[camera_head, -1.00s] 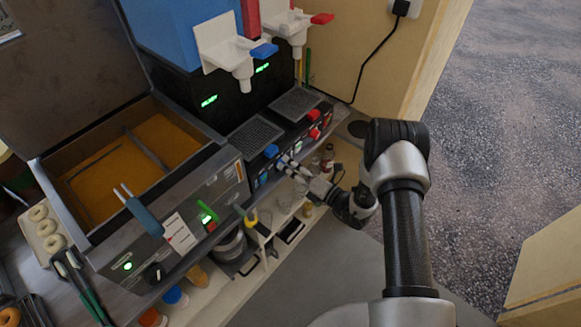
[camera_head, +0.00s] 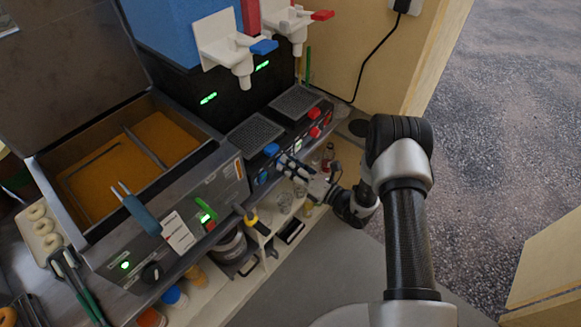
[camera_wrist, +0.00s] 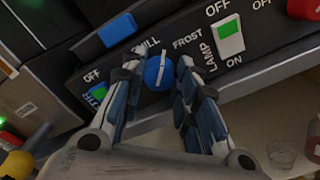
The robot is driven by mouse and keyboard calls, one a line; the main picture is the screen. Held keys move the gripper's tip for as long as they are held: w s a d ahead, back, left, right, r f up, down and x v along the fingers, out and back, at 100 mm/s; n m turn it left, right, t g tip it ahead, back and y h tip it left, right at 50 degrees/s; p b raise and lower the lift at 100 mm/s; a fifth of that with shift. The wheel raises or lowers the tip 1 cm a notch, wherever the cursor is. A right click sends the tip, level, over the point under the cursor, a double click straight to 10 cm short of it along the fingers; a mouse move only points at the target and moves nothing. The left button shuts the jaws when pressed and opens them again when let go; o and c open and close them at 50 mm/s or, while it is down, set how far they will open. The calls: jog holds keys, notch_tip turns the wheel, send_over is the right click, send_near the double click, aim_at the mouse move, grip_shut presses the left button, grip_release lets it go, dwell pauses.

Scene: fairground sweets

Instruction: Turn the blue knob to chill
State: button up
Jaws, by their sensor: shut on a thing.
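The blue knob (camera_wrist: 158,72) sits on the dark control panel, below the CHILL label and left of FROST. A white pointer line on it points up and slightly right, near the end of the CHILL lettering. My gripper (camera_wrist: 158,78) has one finger on each side of the knob and is shut on it. In the head view my gripper (camera_head: 284,162) reaches the panel front from the right, and its fingers hide the knob there.
A blue block (camera_wrist: 117,30) juts above. A shelf with jars (camera_head: 285,202) lies below the panel. Dispenser taps (camera_head: 240,60) hang above.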

jog(key=shift+s+n+b, duration=0.1)
jog(key=shift+n+b, duration=1.2)
jog(key=shift+n, duration=2.7)
jog(key=o, duration=0.8)
jog(key=shift+c, duration=0.2)
jog(key=v, duration=1.2)
jog(key=shift+a+r, duration=0.1)
